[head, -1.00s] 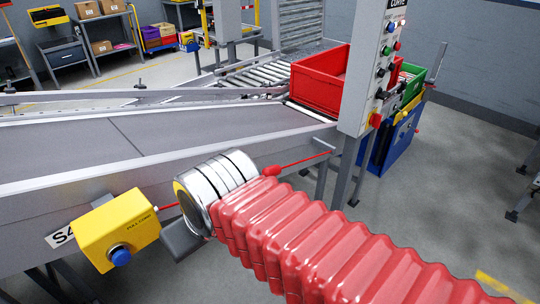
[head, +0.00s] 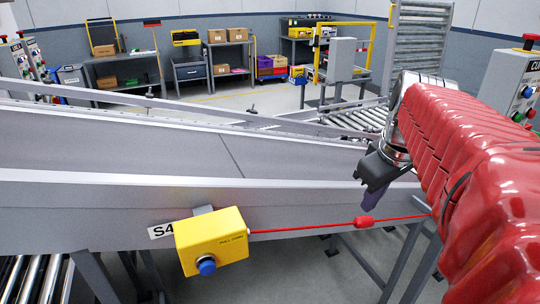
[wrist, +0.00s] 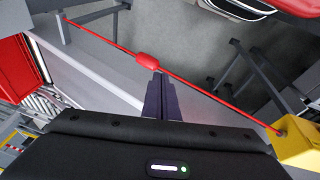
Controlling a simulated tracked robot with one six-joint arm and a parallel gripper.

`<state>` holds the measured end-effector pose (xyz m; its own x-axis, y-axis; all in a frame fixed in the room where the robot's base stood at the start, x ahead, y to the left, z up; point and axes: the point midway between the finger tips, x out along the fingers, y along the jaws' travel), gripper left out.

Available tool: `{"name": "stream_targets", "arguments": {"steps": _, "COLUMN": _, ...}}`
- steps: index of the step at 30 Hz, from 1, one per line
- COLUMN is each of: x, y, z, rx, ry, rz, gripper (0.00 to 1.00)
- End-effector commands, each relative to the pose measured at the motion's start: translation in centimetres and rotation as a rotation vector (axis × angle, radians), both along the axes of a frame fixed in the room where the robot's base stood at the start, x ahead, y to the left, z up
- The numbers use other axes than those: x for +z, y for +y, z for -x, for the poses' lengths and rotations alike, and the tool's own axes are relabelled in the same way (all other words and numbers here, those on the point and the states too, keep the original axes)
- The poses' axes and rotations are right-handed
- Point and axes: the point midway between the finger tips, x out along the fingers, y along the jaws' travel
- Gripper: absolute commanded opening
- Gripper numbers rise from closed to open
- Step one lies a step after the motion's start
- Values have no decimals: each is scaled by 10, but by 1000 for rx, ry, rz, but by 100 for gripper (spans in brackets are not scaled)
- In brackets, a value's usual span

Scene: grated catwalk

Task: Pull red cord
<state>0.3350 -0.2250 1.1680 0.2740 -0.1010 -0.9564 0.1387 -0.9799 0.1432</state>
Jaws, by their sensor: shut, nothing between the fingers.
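A red cord (head: 300,229) runs along the front side of the conveyor, from a yellow pull-cord box (head: 211,240) with a blue button to the right. A small red grip (head: 365,222) sits on the cord. My gripper (head: 371,206) is shut and empty, with its dark fingertips pointing down close to the red grip in the head view. In the wrist view my gripper (wrist: 160,80) points at the cord just beside the red grip (wrist: 149,61). I cannot tell whether the fingertips touch it. The yellow box also shows in the wrist view (wrist: 298,140).
The grey conveyor (head: 120,195) with its side rail fills the left and middle. Its steel legs (head: 365,265) stand below the cord. A control panel (head: 510,85) stands at the right. The floor in front looks clear.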

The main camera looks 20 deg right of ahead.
Motion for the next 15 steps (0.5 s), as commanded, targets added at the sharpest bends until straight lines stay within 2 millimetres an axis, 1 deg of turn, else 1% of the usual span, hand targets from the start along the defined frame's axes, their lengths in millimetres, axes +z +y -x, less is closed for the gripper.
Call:
{"name": "stream_targets", "arguments": {"steps": 1, "x": 5, "y": -9, "z": -2, "rx": -38, "ry": -30, "rz": -18, "gripper": 0}}
{"name": "stream_targets", "arguments": {"steps": 8, "x": 31, "y": -34, "z": -21, "rx": -227, "ry": -218, "rz": -115, "gripper": 0}}
{"name": "stream_targets", "arguments": {"steps": 12, "x": 39, "y": -40, "z": -26, "rx": -271, "ry": -266, "rz": -141, "gripper": 0}}
{"name": "stream_targets", "arguments": {"steps": 15, "x": 39, "y": -40, "z": -27, "rx": -275, "ry": -270, "rz": -142, "gripper": 0}}
